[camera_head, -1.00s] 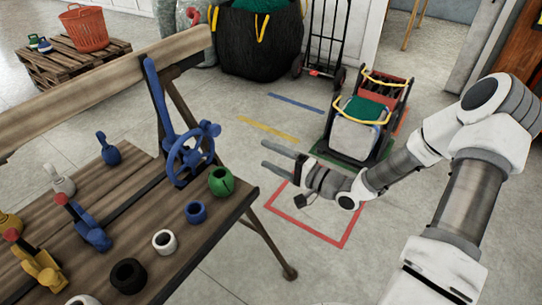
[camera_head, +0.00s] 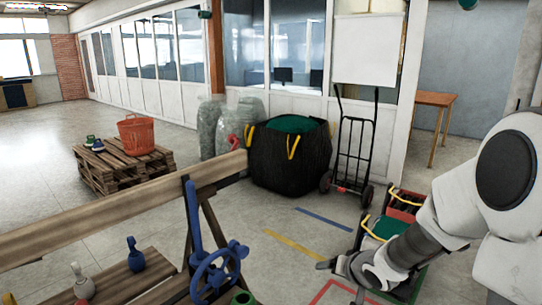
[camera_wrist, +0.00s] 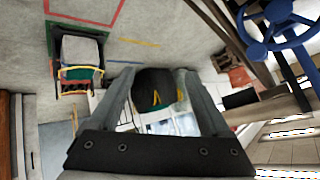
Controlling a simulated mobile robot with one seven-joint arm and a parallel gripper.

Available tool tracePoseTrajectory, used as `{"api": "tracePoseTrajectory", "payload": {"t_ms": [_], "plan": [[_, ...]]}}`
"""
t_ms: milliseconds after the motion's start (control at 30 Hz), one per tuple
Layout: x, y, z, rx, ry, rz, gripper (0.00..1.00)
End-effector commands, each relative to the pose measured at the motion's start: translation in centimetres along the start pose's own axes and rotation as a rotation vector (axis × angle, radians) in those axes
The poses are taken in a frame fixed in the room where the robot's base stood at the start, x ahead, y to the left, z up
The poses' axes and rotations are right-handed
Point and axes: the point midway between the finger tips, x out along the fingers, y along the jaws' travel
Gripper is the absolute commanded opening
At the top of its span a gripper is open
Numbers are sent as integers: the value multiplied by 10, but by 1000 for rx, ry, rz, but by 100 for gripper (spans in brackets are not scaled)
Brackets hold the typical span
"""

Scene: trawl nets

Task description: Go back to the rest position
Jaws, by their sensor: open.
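My gripper (camera_wrist: 158,95) shows in the wrist view with its two fingers spread wide and nothing between them. In the head view only a fingertip of my gripper (camera_head: 325,265) stands out at the lower right, above the floor and right of the workbench (camera_head: 130,285); my arm hides part of it. Seen past the fingers in the wrist view is the black bag (camera_wrist: 155,88), well apart from them.
A blue handwheel (camera_head: 218,270) stands on the bench at lower left. A cart with a green load (camera_head: 388,226) is beside my arm. A hand truck (camera_head: 352,150), the black bag (camera_head: 290,165) and a pallet (camera_head: 120,168) with an orange basket (camera_head: 143,135) stand farther back.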

Motion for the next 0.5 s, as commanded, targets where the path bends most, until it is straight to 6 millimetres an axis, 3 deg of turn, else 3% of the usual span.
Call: {"api": "tracePoseTrajectory", "payload": {"t_ms": [100,233,367,500], "plan": [[-41,2,-21,-90,15,137,81],[-88,3,-34,-152,9,265,81],[-138,0,-37,-188,-14,357,81],[-191,-9,-28,-208,-59,410,81]]}}
